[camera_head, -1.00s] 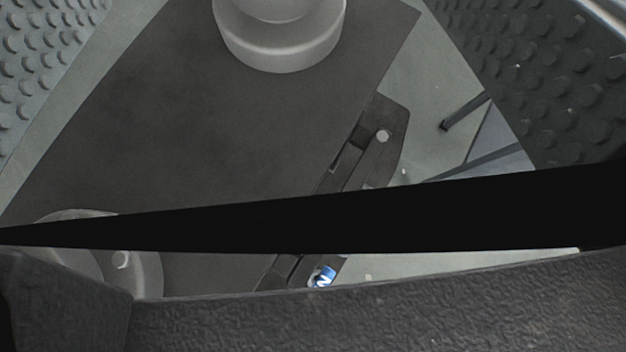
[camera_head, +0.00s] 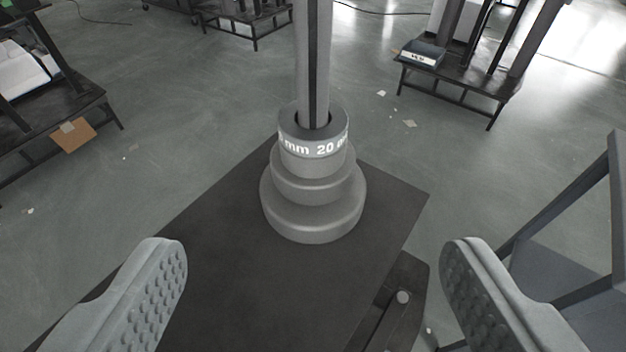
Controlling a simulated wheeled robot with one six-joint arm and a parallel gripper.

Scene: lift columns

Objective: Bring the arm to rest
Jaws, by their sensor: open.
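My gripper (camera_head: 315,268) shows in the head camera view as two grey fingers with studded inner pads, one at the lower left and one at the lower right. They stand wide apart with nothing between them in their grasp. Beyond them, a grey stepped column base (camera_head: 313,208) stands on a dark flat plate (camera_head: 225,245). A collar (camera_head: 313,135) marked "20 mm" sits on top of it, with a grey slotted post (camera_head: 313,60) rising from it. The fingers are apart from the post.
A dark workbench (camera_head: 60,115) with a cardboard piece (camera_head: 73,135) stands at the left. Another stand (camera_head: 465,85) holds a dark box (camera_head: 422,53) at the upper right. A dark frame (camera_head: 560,190) rises at the right edge. Grey floor (camera_head: 210,110) with small scraps lies open between them.

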